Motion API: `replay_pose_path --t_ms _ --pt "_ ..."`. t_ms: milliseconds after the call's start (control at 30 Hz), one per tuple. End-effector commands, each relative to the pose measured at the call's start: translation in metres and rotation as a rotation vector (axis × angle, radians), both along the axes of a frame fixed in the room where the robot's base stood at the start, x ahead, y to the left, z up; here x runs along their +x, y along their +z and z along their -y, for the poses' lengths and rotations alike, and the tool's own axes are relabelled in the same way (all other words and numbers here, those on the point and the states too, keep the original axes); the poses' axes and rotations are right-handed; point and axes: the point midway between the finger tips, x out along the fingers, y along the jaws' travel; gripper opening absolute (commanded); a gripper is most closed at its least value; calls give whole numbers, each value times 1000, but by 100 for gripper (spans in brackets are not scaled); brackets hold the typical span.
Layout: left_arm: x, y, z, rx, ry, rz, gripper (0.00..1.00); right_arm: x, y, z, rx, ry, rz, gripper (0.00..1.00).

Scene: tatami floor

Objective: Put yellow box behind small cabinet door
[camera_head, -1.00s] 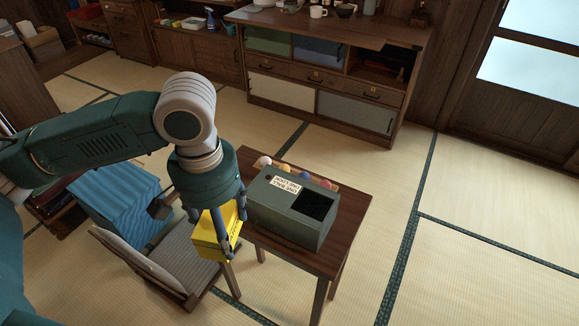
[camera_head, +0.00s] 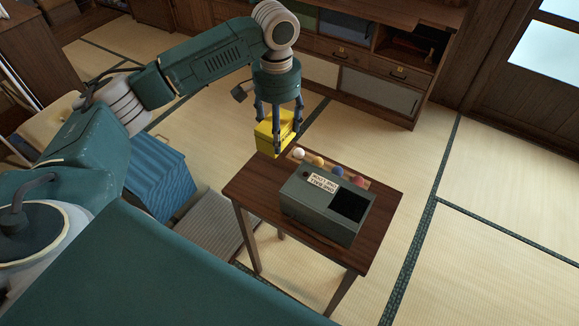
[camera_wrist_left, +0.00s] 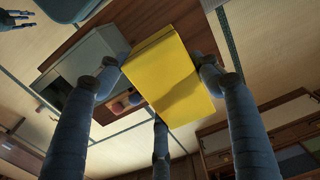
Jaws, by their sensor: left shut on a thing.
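The yellow box (camera_head: 272,131) is held in my left gripper (camera_head: 280,128), off the floor beyond the far left edge of the small wooden table in the head view. In the left wrist view the yellow box (camera_wrist_left: 172,78) sits between the dark blue-grey fingers (camera_wrist_left: 165,85), which close around it. A long low cabinet (camera_head: 375,85) stands at the back of the head view. Its lower sliding doors, one white (camera_head: 320,71) and one grey (camera_head: 380,91), look shut; my arm hides part of its left side. My right gripper is not in the head view.
The small table (camera_head: 260,188) bears a grey-green box with a dark opening (camera_head: 315,210) and several coloured balls (camera_head: 318,162). A blue-covered item (camera_head: 160,182) and a grey cushion (camera_head: 215,222) lie left of it. Tatami floor (camera_head: 490,250) at right is clear.

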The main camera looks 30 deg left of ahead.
Motion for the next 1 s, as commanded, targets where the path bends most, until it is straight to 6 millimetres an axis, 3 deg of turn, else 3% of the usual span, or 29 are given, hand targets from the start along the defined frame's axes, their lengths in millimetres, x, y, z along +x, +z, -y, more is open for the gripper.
replay_pose_path --t_ms 200,333,800,1000 --pt "-1 -58 0 0 2 -3 30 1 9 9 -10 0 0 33" --pt "0 -83 0 0 1 0 30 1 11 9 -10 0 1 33" --pt "0 -137 0 0 2 0 30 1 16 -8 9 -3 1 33" --pt "0 -140 1 -1 1 3 30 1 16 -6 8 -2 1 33"
